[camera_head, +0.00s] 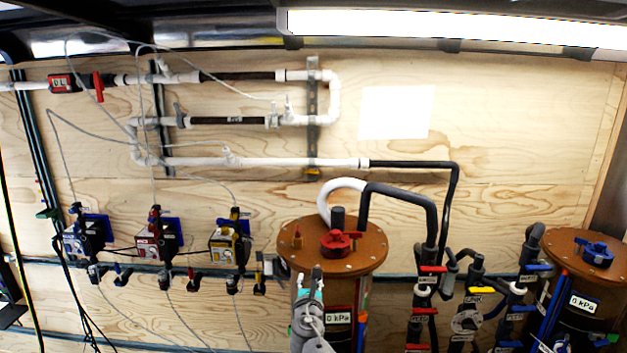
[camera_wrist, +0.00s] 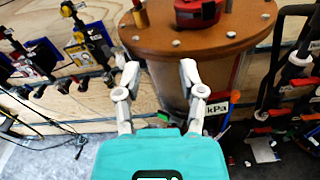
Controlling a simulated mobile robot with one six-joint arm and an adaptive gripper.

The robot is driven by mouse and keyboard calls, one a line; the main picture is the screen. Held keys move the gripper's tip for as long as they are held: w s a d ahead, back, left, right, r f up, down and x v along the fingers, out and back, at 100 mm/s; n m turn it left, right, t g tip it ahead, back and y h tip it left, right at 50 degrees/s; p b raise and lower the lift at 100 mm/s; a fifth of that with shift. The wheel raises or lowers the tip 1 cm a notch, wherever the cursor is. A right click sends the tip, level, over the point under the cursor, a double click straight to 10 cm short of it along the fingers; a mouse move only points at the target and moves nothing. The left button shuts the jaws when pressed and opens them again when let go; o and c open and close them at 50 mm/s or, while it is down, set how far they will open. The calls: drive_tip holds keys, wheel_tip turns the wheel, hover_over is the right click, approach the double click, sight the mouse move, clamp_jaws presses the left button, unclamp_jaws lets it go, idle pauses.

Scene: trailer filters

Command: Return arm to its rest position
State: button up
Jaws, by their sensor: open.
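My gripper (camera_wrist: 160,78) shows in the wrist view with its two pale fingers spread apart and nothing between them. Its teal body fills the bottom of that view. In the head view my gripper (camera_head: 317,275) is seen from behind, in front of the brown-topped filter vessel (camera_head: 285,246). In the wrist view the vessel's brown lid (camera_wrist: 240,38) lies beyond the fingertips, with a red cap (camera_wrist: 200,12) on it. I cannot tell the exact gap between the fingers and the vessel.
A second brown-topped vessel (camera_head: 567,247) with a blue cap stands at the right. Black pipes with coloured valve handles (camera_head: 433,268) stand between the vessels. Several dosing pumps (camera_head: 157,238) hang on the plywood wall at the left. White pipes (camera_head: 260,162) run above them.

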drive_tip(key=s+d+f+m+g+h+b, duration=0.1)
drive_tip(key=s+d+f+m+g+h, duration=0.15)
drive_tip(key=d+f+m+g, duration=0.5)
drive_tip(key=s+d+f+m+g+h+b, duration=0.1)
drive_tip(key=s+d+f+m+g+h, duration=0.3)
drive_tip(key=d+m, duration=0.75)
drive_tip(key=s+f+m+g+y+b, duration=0.1)
drive_tip(key=s+f+m+g+y, duration=0.5)
drive_tip(key=m, duration=0.9)
drive_tip(key=s+f+y, duration=0.1)
drive_tip(key=s+f, duration=0.2)
drive_tip(key=shift+s+a+f, duration=0.35)
drive_tip(key=shift+s+a, duration=0.05)
